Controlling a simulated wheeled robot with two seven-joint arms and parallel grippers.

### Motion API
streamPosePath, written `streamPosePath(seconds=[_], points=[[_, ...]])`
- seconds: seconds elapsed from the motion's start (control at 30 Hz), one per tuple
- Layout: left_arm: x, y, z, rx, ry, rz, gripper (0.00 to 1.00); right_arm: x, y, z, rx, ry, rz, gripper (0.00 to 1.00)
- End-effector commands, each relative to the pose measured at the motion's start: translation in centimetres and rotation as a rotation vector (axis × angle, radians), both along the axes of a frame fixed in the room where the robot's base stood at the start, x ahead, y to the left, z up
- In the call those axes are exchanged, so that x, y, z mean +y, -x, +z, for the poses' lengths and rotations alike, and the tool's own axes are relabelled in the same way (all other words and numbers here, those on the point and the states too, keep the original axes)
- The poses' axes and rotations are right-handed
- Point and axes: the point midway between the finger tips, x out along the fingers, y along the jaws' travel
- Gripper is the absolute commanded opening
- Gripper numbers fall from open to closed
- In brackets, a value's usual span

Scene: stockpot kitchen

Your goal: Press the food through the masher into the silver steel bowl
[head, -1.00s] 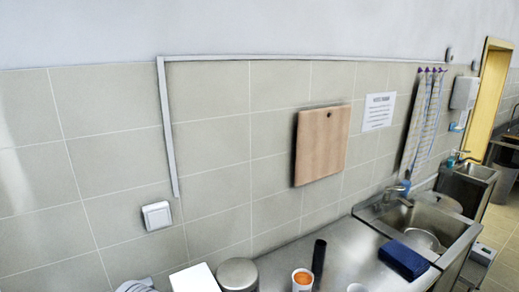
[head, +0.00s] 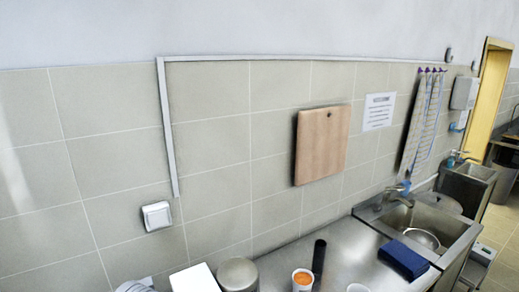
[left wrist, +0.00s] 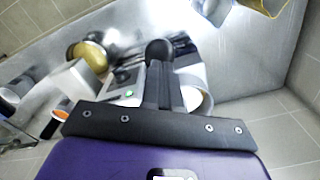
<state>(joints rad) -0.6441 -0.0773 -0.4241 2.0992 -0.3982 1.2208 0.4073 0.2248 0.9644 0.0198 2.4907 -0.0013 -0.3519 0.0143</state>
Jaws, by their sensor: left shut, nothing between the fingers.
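My left gripper (left wrist: 165,88) shows in the left wrist view as dark fingers close together over the counter, shut with nothing held. A black round end lies at their tip; I cannot tell whether it belongs to a separate thing. No masher can be made out for sure in either view. A shiny round steel vessel (head: 421,238) sits in the sink in the head view; I cannot tell whether it is the silver steel bowl. A white tub with orange contents (head: 302,280) stands at the counter's front edge of the head view. Neither gripper shows in the head view.
A steel canister (head: 238,275), a white box (head: 195,279), a black cylinder (head: 319,257) and a blue block (head: 402,259) stand on the steel counter (head: 352,255). A golden round vessel (left wrist: 92,60) shows in the left wrist view. A wooden board (head: 321,146) hangs on the wall.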

Motion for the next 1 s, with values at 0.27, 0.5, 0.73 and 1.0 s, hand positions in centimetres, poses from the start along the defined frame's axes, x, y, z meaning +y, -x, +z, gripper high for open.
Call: streamPosePath(seconds=[0.27,0.5,0.73,1.0], points=[[0.0,0.0,-0.2,0.000,0.000,0.000,0.00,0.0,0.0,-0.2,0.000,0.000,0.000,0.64],[0.0,0.0,-0.9,0.001,0.000,0.000,0.00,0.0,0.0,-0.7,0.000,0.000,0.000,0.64],[0.0,0.0,-1.6,0.001,0.000,0.000,0.00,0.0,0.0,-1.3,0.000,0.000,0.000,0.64],[0.0,0.0,-2.5,0.000,0.000,0.000,0.00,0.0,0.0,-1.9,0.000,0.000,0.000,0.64]])
